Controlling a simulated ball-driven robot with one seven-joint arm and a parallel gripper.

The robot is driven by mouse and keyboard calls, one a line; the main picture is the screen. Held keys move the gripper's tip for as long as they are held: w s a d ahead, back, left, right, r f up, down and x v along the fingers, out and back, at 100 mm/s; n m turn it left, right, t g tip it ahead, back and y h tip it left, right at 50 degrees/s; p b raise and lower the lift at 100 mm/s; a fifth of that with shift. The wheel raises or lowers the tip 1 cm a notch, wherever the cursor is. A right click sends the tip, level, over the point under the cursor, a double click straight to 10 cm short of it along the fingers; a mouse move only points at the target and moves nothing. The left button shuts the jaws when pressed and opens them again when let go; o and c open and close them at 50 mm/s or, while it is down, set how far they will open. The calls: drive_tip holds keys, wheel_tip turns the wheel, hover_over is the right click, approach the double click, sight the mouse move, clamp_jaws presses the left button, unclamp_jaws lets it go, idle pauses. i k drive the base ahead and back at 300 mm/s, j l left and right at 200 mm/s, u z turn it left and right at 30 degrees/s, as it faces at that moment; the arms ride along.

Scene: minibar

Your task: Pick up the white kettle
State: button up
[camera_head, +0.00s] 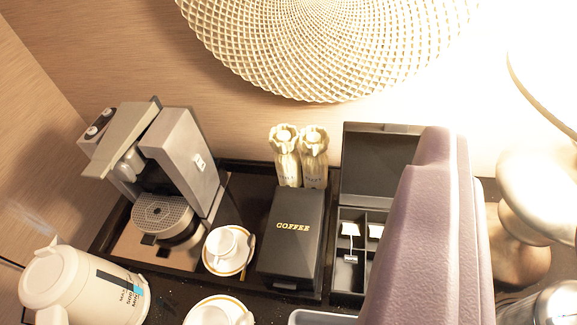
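The white kettle (72,282) stands at the lower left of the head view. Its lid and spout are at the upper side, and a dark and blue label strip with level marks runs down its side. The bottom edge of the picture cuts off its lower part and part of its handle. No gripper fingers can be made out in this view, and nothing is seen touching the kettle.
A coffee machine (182,160) stands behind the kettle on a dark tray. Cups on saucers (227,247), a black coffee box (291,235), two wrapped bottles (313,155) and an open black box (378,165) stand to the right. A large mauve shape (428,240) blocks the lower right.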

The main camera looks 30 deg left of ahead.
sight(103, 291)
drive_tip(key=u, duration=1.9)
drive_tip(key=k+j+z, duration=0.2)
drive_tip(key=j+z, duration=0.2)
drive_tip(key=j, duration=0.2)
drive_tip(key=k+l+z, duration=0.1)
drive_tip(key=z, duration=0.15)
drive_tip(key=k+l+z, duration=0.25)
drive_tip(key=i+j, duration=0.1)
